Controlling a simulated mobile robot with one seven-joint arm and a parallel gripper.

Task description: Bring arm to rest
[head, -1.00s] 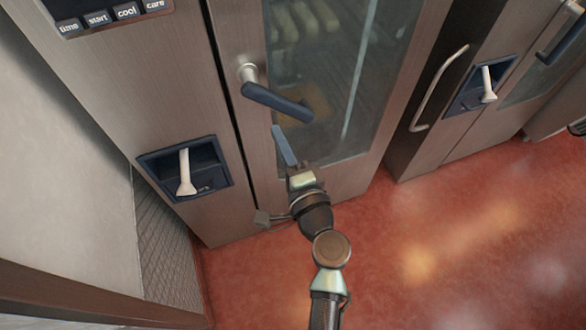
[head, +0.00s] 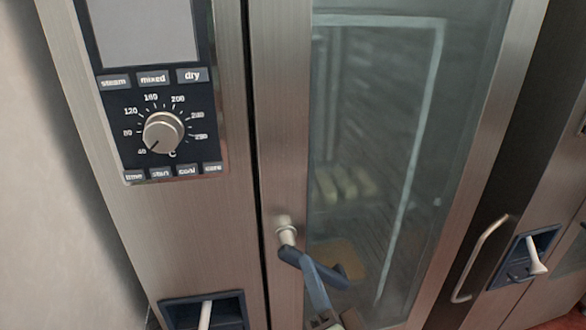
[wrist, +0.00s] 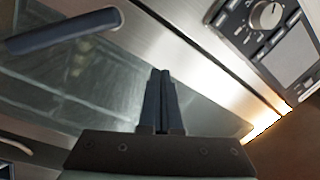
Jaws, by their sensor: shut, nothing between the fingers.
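My gripper (wrist: 162,75) is shut with nothing between its fingers. In the head view the gripper (head: 309,264) shows at the bottom centre, its fingers overlapping the blue door handle (head: 334,280) in the picture. In the wrist view the handle (wrist: 65,33) lies at the upper left, apart from the fingers. The oven's glass door (head: 370,150) appears closed. Most of my arm is below the head view's lower edge.
The oven's control panel (head: 155,90) has a round knob (head: 163,132) and is left of the door. A hand shower (head: 205,315) sits in a recess below. Another cabinet with a curved metal handle (head: 479,258) stands at the right.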

